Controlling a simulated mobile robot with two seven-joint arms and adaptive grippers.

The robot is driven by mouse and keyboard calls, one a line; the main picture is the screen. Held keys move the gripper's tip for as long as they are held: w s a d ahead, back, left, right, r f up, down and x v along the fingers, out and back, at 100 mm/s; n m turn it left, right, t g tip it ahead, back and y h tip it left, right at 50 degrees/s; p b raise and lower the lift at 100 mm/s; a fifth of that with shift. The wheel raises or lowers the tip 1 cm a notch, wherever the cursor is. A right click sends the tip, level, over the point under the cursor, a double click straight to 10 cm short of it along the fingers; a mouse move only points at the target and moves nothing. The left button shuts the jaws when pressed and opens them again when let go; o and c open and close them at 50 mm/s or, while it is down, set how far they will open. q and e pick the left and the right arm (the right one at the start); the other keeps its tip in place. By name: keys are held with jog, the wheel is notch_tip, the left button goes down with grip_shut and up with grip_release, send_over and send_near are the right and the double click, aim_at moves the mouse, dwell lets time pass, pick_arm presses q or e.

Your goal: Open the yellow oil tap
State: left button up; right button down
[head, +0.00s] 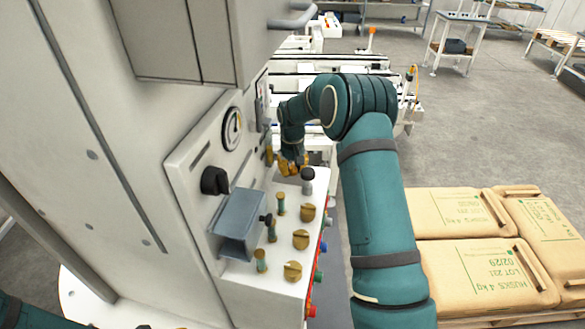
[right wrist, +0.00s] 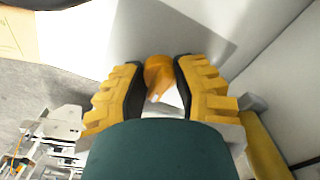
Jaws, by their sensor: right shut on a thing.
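The yellow oil tap (right wrist: 158,75) shows in the right wrist view as an orange-yellow handle between the two yellow, black-padded fingers. My right gripper (right wrist: 158,88) is shut on it, with a pad against each side. In the head view my right gripper (head: 292,166) is at the far end of the white control panel, beside a dark round knob. There the tap is hidden by the gripper and wrist. My left gripper cannot be made out; only a bit of my left arm shows at the bottom left.
The panel carries several brass knobs (head: 301,240), green-and-brass valves, a blue-grey box (head: 238,224), a black knob (head: 214,180) and a gauge (head: 232,128). A grey cabinet (head: 180,40) overhangs it. Sacks (head: 485,275) lie on a pallet at right. Open floor lies beyond.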

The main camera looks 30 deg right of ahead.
aim_at(293, 165)
jog(key=c, duration=0.6)
grip_release()
notch_tip(293, 165, up, 12)
dwell(0.3)
